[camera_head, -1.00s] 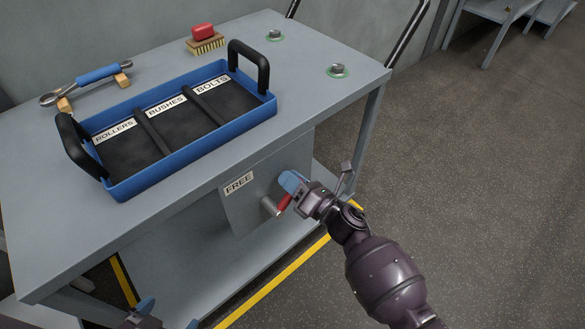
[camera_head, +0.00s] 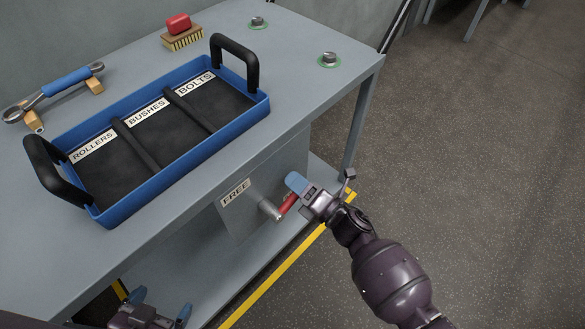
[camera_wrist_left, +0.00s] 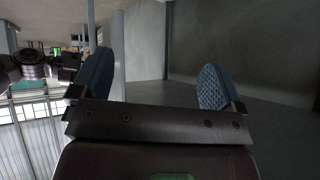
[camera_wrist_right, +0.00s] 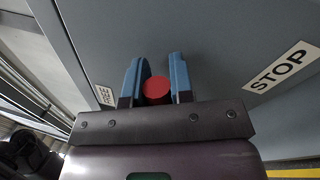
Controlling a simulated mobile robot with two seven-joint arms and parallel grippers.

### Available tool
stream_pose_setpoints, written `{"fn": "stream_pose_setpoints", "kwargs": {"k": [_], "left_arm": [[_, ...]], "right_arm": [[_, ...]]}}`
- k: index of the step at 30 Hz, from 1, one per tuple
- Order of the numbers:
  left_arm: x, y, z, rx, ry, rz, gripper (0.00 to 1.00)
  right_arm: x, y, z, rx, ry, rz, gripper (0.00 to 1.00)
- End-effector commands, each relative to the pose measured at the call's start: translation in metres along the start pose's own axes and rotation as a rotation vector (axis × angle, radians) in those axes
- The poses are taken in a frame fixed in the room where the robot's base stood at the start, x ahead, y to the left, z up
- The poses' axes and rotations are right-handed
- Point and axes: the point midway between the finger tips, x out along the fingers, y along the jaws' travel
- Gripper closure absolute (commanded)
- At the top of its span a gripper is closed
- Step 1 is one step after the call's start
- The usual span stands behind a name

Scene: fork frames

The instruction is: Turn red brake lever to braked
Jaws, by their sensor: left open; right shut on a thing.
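The red brake lever (camera_head: 287,205) sticks out from a grey pivot (camera_head: 270,210) on the cart's side panel, beside the FREE label (camera_head: 236,192). My right gripper (camera_head: 297,188) is shut on the lever; in the right wrist view the lever's round red end (camera_wrist_right: 156,90) sits between the blue fingers. That view also shows a FREE label (camera_wrist_right: 105,95) at left and a STOP label (camera_wrist_right: 282,67) at right.
A blue tray (camera_head: 110,212) labelled rollers, bushes and bolts stands on the grey cart top (camera_head: 300,85). The floor to the right is clear.

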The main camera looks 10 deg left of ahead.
Motion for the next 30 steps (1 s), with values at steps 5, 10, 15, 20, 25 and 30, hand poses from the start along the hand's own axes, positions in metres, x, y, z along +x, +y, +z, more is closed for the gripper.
{"fn": "stream_pose_setpoints", "kwargs": {"k": [5,10,15,20,25,30], "left_arm": [[0.002,0.002,0.005,-0.002,-0.009,0.003,0.07],[0.003,0.003,0.009,0.007,-0.018,0.004,0.07],[0.003,0.003,0.006,0.012,-0.010,0.004,0.07],[0.003,0.003,0.005,0.016,-0.006,0.004,0.07],[0.004,0.003,0.003,0.018,-0.001,0.004,0.07],[0.004,0.003,0.002,0.018,0.002,0.004,0.07]], "right_arm": [[-0.005,-0.006,-0.006,0.076,-0.016,-0.004,1.00],[-0.007,-0.014,-0.006,0.163,-0.034,-0.005,1.00],[-0.008,-0.018,-0.006,0.224,-0.047,-0.005,1.00],[-0.008,-0.020,-0.006,0.252,-0.052,-0.004,1.00],[-0.008,-0.021,-0.006,0.262,-0.055,-0.003,1.00],[-0.008,-0.020,-0.006,0.261,-0.054,-0.003,1.00]]}}
